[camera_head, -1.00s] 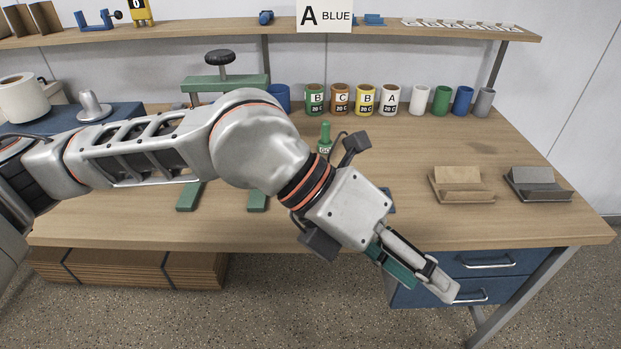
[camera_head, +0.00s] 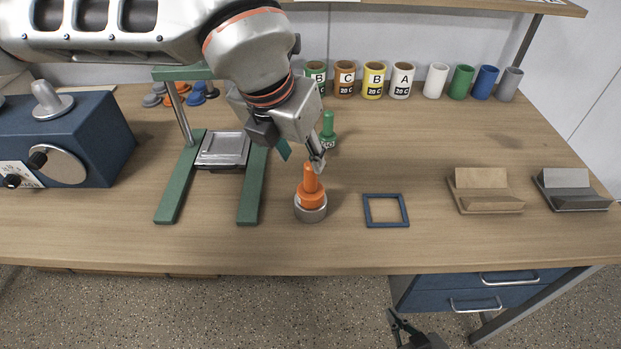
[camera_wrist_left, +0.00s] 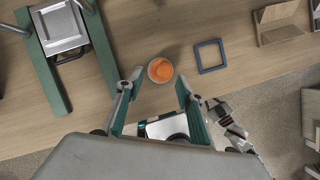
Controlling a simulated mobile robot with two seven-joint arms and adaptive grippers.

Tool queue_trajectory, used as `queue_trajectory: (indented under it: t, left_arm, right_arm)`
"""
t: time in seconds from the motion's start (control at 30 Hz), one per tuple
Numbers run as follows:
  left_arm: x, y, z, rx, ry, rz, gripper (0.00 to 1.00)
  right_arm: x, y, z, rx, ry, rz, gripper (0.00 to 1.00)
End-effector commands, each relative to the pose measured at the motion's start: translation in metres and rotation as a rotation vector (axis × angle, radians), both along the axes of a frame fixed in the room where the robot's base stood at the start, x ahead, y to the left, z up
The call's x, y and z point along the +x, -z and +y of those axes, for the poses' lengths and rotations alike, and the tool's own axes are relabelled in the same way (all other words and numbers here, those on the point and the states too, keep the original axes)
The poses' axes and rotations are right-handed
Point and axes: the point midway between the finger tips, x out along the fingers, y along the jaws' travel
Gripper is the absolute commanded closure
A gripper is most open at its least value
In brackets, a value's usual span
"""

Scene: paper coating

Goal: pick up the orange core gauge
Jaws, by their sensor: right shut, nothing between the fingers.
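The orange core gauge (camera_head: 312,182) stands upright in a grey ring (camera_head: 310,214) on the table, just left of a blue square frame. In the left wrist view the gauge (camera_wrist_left: 160,70) is seen from above. My left gripper (camera_head: 301,157) is above the table near the gauge's top. In the left wrist view my left gripper (camera_wrist_left: 157,84) has its fingers spread with nothing between them, and the gauge shows slightly beyond the fingertips. My right gripper (camera_head: 402,328) is low in front of the table edge, shut and empty.
A green gauge (camera_head: 328,130) stands behind the orange one. The green press stand (camera_head: 167,185) is to the left. The blue square frame (camera_head: 386,224) and two card holders (camera_head: 484,205) lie to the right. Several labelled cups line the back. The front table strip is clear.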

Motion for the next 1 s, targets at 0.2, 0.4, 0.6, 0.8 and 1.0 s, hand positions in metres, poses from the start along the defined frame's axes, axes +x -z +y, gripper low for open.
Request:
queue_trajectory:
  t: [0.2, 0.4, 0.6, 0.8, 1.0]
  left_arm:
    - [0.006, 0.016, -0.005, 0.000, 0.002, 0.000, 0.63]
    - [0.014, 0.037, -0.015, -0.001, 0.002, 0.002, 0.63]
    - [0.022, 0.057, -0.019, -0.002, 0.003, 0.001, 0.63]
    - [0.022, 0.058, -0.019, -0.002, 0.003, 0.000, 0.65]
    - [0.022, 0.058, -0.018, -0.002, 0.003, 0.000, 1.00]
  right_arm:
    - [-0.010, 0.006, 0.001, 0.000, -0.001, 0.020, 1.00]
    - [-0.005, 0.000, 0.001, 0.003, -0.001, 0.012, 1.00]
    - [-0.004, -0.002, 0.001, 0.004, -0.001, 0.009, 1.00]
    - [-0.004, -0.001, 0.001, 0.004, -0.001, 0.009, 1.00]
    - [-0.004, -0.001, 0.001, 0.004, -0.001, 0.009, 1.00]
